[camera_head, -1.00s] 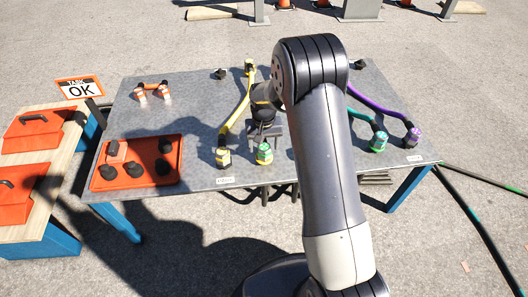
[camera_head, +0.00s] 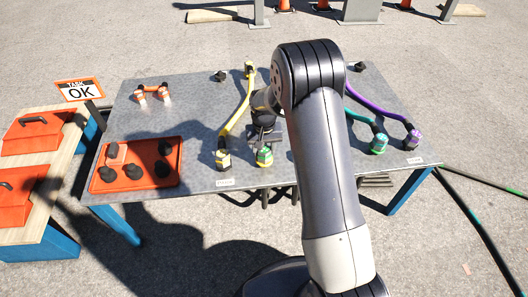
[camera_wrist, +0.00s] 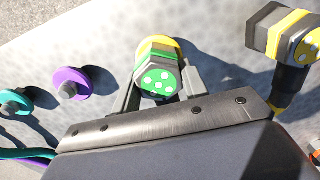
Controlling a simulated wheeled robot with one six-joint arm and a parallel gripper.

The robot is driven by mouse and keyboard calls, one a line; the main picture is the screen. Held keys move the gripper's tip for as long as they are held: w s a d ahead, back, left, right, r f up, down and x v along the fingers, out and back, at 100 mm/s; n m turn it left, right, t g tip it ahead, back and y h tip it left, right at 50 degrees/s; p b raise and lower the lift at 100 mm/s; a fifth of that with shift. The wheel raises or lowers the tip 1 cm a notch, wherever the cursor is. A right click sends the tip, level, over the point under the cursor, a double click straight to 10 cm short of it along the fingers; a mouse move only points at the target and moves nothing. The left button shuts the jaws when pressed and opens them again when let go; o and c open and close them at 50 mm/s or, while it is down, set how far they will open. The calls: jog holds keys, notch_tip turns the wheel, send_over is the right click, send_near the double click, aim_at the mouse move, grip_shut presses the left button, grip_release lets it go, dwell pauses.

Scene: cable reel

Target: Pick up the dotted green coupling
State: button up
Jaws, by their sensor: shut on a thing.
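In the head view the coupling (camera_head: 264,157) is near the front edge of the grey table (camera_head: 200,110), just in front of my gripper (camera_head: 264,138). Part of its body is hidden by the gripper. I cannot tell whether it is clear of the table top.
A yellow coupling on a yellow cable (camera_head: 222,160) lies close on the left. A teal-cabled green coupling (camera_head: 379,143) and a purple coupling (camera_head: 413,139) lie to the right. An orange tray (camera_head: 170,178) with dark caps sits at the table's left front. My arm hides the table's middle.

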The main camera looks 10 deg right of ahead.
notch_tip(320, 180, up, 10)
jog(key=p, duration=0.3)
jog(key=shift+r, duration=0.1)
notch_tip(320, 180, up, 3)
jog(key=shift+r+p, duration=0.1)
jog(key=shift+p, duration=1.1)
jog(key=d+f, duration=0.2)
jog(key=d, duration=1.2)
jog(key=shift+f, duration=0.2)
jog(key=shift+f, duration=0.2)
jog(key=shift+f+b, duration=2.1)
jog(key=shift+f, duration=1.2)
jog(key=shift+f, duration=0.15)
